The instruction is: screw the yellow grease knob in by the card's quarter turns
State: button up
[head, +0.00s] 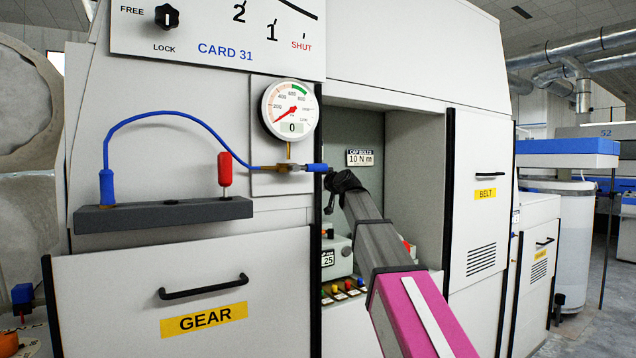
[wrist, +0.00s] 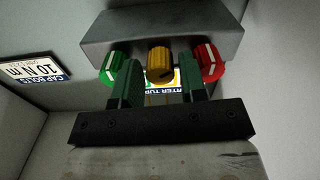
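The yellow knob (wrist: 159,63) shows in the wrist view, on the underside or front of a grey block (wrist: 160,32), between a green knob (wrist: 112,66) and a red knob (wrist: 208,63). My gripper (wrist: 159,80) points at it with its two green fingers apart, one on each side. A gap shows between each finger and the yellow knob, and nothing is held. A card (wrist: 174,89) with "…RTER TURN…" lettering is behind the fingers, mostly hidden. In the head view my arm reaches into the open recess; the yellow knob cannot be made out there.
The recess (head: 414,175) has close side walls and a "CAP BOLTS 10 N m" plate (head: 359,158), also in the wrist view (wrist: 33,68). A pale box (head: 337,258) and several small coloured pieces stand low inside. A gauge (head: 290,110) and blue hose (head: 185,114) are left of the opening.

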jog(key=c, duration=0.7)
jog(key=shift+o, duration=0.2)
jog(key=shift+m, duration=0.3)
jog(key=shift+m, duration=2.6)
jog(key=o, duration=0.7)
jog(key=shift+c, duration=0.2)
